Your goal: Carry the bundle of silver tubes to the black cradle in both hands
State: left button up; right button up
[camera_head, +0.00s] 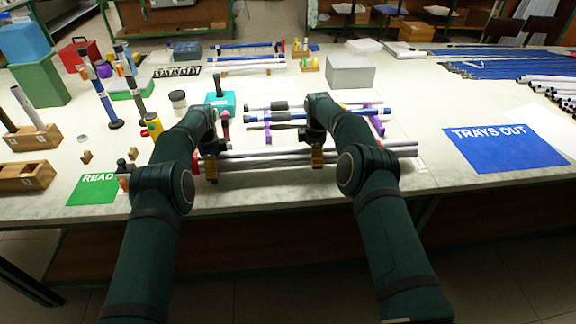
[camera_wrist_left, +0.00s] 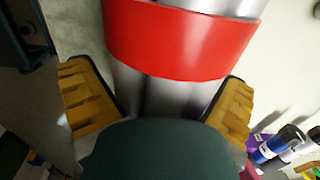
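The bundle of silver tubes (camera_head: 275,159) lies left to right near the table's front edge. My left gripper (camera_head: 210,168) is at its left end, and my right gripper (camera_head: 317,157) is over it right of its middle. In the left wrist view the bundle (camera_wrist_left: 145,90) has a red band, and my left gripper's yellow-padded fingers (camera_wrist_left: 160,100) straddle the tubes with slim gaps at the tips. Whether the right fingers press on the tubes is too small to tell. I cannot pick out the black cradle with certainty.
Behind the bundle, more rods rest on purple supports (camera_head: 378,122). A blue TRAYS OUT mat (camera_head: 505,147) lies at right, a green READ mat (camera_head: 93,189) at front left. Wooden blocks (camera_head: 30,138) stand at left, a grey box (camera_head: 350,72) at back.

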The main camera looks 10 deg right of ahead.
pick_arm(q)
notch_tip(320, 180, up, 12)
jog(key=shift+s+f, duration=0.1)
pick_arm(e)
jog(key=shift+r, duration=0.55)
notch_tip(320, 180, up, 11)
jog(key=shift+s+f, duration=0.1)
dwell(0.3)
dwell(0.3)
